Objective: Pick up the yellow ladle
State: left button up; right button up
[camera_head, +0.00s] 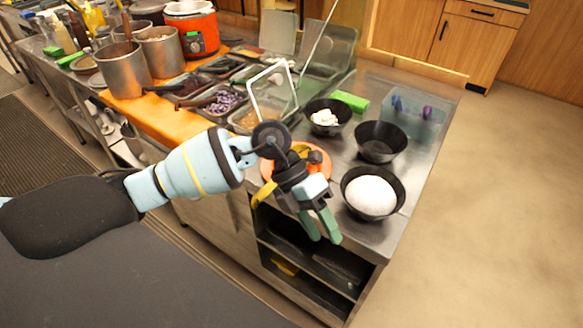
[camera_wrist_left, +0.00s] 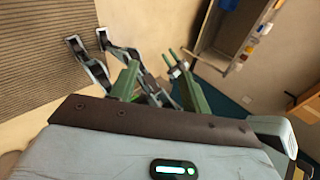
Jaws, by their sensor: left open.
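The yellow ladle (camera_head: 263,193) shows in part in the head view, beside an orange round dish (camera_head: 267,169) at the counter's front edge. Its yellow part slopes down over the edge, and my left gripper and wrist hide much of the rest. My left gripper (camera_head: 321,229) has green fingers, which are apart and empty. It points down in front of the counter edge, to the right of the ladle's visible part. The ladle cannot be made out in the left wrist view. My right gripper is not seen.
Black bowls stand on the metal counter, one with white contents (camera_head: 372,194), one empty (camera_head: 380,141) and one with white pieces (camera_head: 325,117). A green block (camera_head: 350,101) and a clear container (camera_head: 413,118) are behind. Open shelves (camera_head: 310,262) lie below. The floor at right is clear.

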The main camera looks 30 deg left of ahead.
pick_arm(q)
jog(key=w+a+r+t+y, duration=0.1)
jog(key=w+a+y, duration=0.35)
jog(key=a, duration=0.35)
jog(key=n+t+y, duration=0.2)
jog(key=y, duration=0.2)
send_near(271, 183)
jog(key=shift+s+f, duration=0.35)
jog(key=shift+f, duration=0.05)
jog(key=shift+d+f+b, duration=0.1)
jog(key=shift+f+b, duration=0.2)
jog(key=shift+f, duration=0.85)
jog(key=shift+w+f, duration=0.25)
jog(key=shift+f, duration=1.15)
jog(key=shift+w+f, duration=0.2)
jog(key=shift+f, duration=1.2)
jog(key=shift+c, duration=0.2)
grip_shut()
